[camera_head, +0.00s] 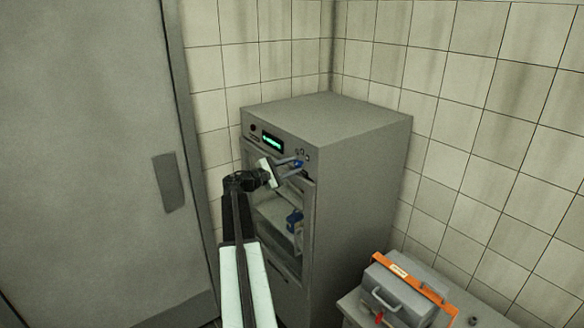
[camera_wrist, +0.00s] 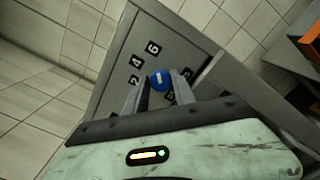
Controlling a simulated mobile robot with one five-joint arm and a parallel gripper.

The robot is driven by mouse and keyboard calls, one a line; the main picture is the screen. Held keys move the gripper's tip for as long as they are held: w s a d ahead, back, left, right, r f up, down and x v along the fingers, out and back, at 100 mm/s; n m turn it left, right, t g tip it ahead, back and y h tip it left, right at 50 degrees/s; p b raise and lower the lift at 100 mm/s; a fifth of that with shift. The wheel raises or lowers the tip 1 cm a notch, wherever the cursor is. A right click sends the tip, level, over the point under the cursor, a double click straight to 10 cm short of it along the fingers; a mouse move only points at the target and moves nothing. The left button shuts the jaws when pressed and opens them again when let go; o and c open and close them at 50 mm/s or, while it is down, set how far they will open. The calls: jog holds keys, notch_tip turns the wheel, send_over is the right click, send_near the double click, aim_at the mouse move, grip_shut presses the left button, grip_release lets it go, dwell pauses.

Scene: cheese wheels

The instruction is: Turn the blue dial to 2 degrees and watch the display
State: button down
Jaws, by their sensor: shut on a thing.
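The blue dial (camera_wrist: 160,78) sits on the upper front of a grey cabinet, with number tiles around it; 6 and 4 are readable, and a 2 seems to show beyond the 4. In the head view the dial (camera_head: 298,164) is small and partly covered by my gripper. My gripper (camera_head: 292,167) is shut on the dial, one finger on each side of it; its fingers also show in the wrist view (camera_wrist: 157,88). The display (camera_head: 272,142) glows green left of the dial, too small to read. The dial's exact setting cannot be told.
The grey cabinet (camera_head: 350,122) has an open-looking compartment below the dial, with a blue object (camera_head: 295,221) in it. A low surface at the bottom right holds a grey case (camera_head: 395,293) and an orange bar (camera_head: 425,283). A large grey door (camera_head: 90,130) stands at the left.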

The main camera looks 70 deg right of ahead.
jog(key=c, duration=1.1)
grip_release()
jog(key=shift+w, duration=0.1)
jog(key=shift+a, duration=0.1)
jog(key=v, duration=0.7)
jog(key=shift+w+a, duration=0.25)
